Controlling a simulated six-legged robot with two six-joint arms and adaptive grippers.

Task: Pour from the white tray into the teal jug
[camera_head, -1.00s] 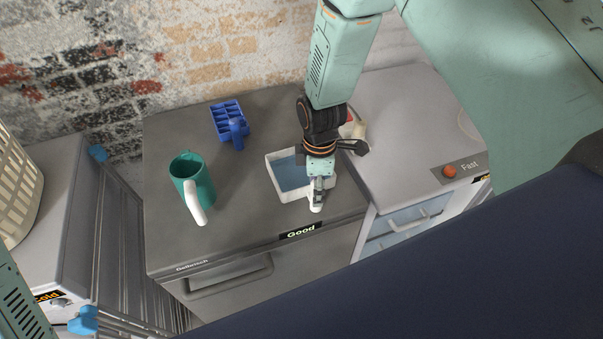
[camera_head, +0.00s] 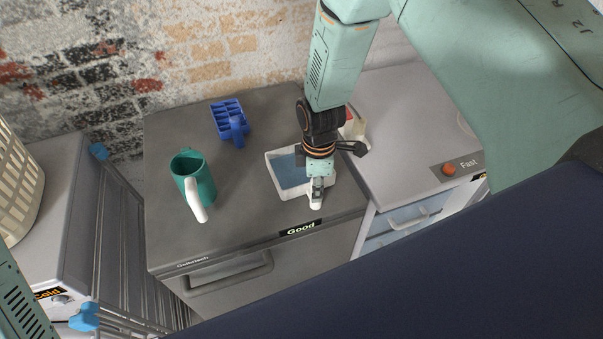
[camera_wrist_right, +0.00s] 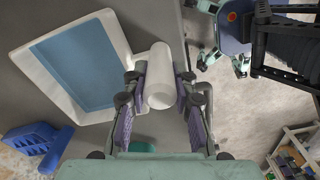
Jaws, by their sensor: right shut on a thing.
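The white tray (camera_head: 274,179) sits on the dark counter with blue contents inside. Its white handle shows in the right wrist view (camera_wrist_right: 158,75). My right gripper (camera_head: 317,192) is shut on this handle, with a finger on each side of it. The tray looks level, and I cannot tell whether it touches the counter. The teal jug (camera_head: 203,182) stands upright on the counter, left of the tray, its white handle toward the front. Its inside looks dark. Only a bit of teal shows in the wrist view (camera_wrist_right: 142,147). My left gripper is not in view.
A blue compartment tray (camera_head: 229,116) with a handle is behind the jug. A white and red object (camera_head: 353,125) is partly hidden behind my right arm. A lighter cabinet (camera_head: 410,125) adjoins on the right. Bare counter (camera_head: 240,190) lies between jug and tray.

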